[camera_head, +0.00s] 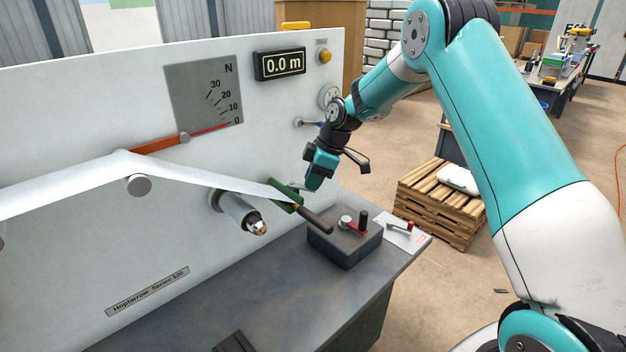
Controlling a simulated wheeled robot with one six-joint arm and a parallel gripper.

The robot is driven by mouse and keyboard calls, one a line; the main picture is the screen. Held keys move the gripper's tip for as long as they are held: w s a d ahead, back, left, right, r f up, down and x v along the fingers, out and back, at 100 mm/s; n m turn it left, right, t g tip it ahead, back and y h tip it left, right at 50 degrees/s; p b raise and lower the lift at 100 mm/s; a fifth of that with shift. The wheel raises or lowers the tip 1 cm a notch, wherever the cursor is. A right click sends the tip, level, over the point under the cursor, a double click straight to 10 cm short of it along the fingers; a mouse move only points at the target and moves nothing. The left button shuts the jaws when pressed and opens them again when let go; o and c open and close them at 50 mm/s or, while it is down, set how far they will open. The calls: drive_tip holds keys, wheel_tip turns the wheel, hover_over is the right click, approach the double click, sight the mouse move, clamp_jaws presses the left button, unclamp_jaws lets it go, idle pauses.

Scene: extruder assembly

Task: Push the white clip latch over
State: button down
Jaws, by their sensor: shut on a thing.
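The green clip (286,196) sits at the right end of the white film strip (205,174), in front of the machine panel. A small pale piece, which looks like the white clip latch (299,185), shows at the clip's upper right edge. My gripper (311,185) reaches down from the upper right, with its fingertips at this pale piece. The gripper is shut on it as far as I can tell; the fingers hide most of it.
A metal nozzle (240,213) sticks out of the panel left of the clip. A dark control box (345,242) with a red lever stands on the grey table (290,285), beside a white plate with another red lever (404,233).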

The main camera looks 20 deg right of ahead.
drive_tip(key=c, duration=1.1)
unclamp_jaws()
drive_tip(key=v, duration=1.7)
drive_tip(key=shift+d+r+b, duration=0.15)
drive_tip(key=shift+b, duration=0.25)
